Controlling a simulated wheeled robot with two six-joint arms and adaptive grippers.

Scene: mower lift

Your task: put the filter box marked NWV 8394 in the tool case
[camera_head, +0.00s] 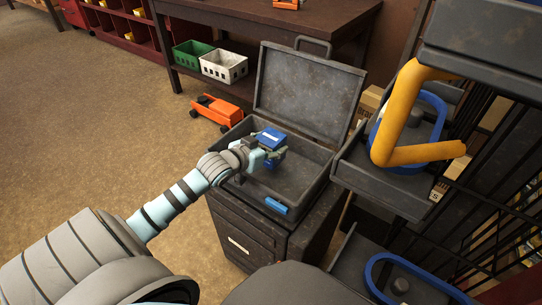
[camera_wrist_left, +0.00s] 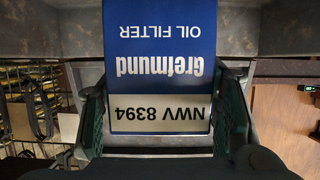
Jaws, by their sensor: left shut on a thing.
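The blue filter box (camera_head: 270,138) is in my left gripper (camera_head: 262,156), over the open tool case (camera_head: 310,184). In the left wrist view the box (camera_wrist_left: 160,50) shows upside-down print reading "Grefmund OIL FILTER" and "NWV 8394". The fingers of my left gripper (camera_wrist_left: 160,118) are on both sides of the box, shut on it. The case is dark grey with its lid raised at the back, and it stands on a dark cabinet. I cannot tell whether the box touches the case floor. My right gripper is not in view.
A blue piece (camera_head: 276,206) is at the case's front wall. To the right stands a dark rack with grey trays (camera_head: 385,185) and a yellow bent tube (camera_head: 398,110). An orange machine (camera_head: 217,110) sits on the floor behind left, near green and white baskets (camera_head: 223,66).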

